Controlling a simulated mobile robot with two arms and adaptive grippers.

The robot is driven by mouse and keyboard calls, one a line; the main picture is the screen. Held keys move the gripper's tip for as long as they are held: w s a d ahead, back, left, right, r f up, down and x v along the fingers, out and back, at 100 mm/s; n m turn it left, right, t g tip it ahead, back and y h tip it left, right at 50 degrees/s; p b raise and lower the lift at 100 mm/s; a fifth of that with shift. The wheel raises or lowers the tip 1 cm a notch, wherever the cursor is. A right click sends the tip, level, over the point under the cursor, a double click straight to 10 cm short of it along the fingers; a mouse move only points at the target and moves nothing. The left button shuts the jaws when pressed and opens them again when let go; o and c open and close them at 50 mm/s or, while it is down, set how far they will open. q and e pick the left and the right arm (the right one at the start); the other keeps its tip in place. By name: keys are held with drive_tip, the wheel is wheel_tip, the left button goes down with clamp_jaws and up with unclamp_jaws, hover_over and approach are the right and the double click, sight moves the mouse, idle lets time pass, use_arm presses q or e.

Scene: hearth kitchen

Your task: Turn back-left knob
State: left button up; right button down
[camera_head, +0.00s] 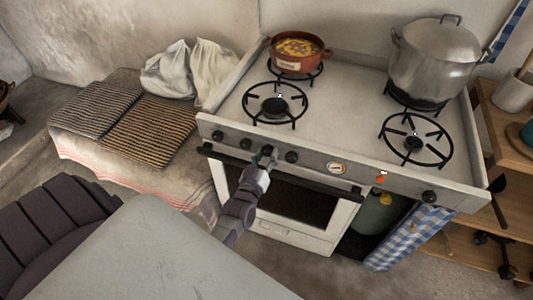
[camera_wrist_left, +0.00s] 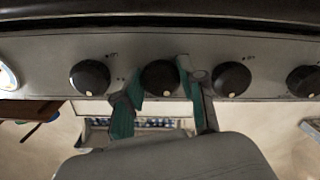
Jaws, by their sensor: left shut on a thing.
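The white stove has a front panel (camera_head: 345,169) with a row of dark round knobs. My left gripper (camera_head: 266,154) is at the third knob from the left in the head view, which its fingers mostly hide there. In the wrist view, the green-padded fingers of my left gripper (camera_wrist_left: 160,80) are on either side of this black knob (camera_wrist_left: 161,76), shut on it. A small pale mark shows near the knob's lower edge. Neighbouring knobs (camera_wrist_left: 90,77) and (camera_head: 292,157) stand apart from the fingers. The back-left burner lies under a red-brown pot (camera_head: 297,54). My right gripper is not in view.
A large metal pot (camera_head: 433,62) stands on the back-right burner. The front burners (camera_head: 275,106) are bare. An oven handle (camera_head: 285,175) runs below the knobs. A bench with striped cushions (camera_head: 147,130) is left; a wooden shelf (camera_head: 505,125) is right.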

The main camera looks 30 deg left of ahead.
use_arm(q)
drive_tip(key=n, duration=0.3)
drive_tip(key=shift+n, duration=0.3)
drive_tip(key=shift+d+n, duration=0.1)
drive_tip(key=shift+n, duration=1.7)
drive_tip(key=o, duration=1.1)
drive_tip(key=shift+o, duration=0.2)
drive_tip(key=v, duration=1.2)
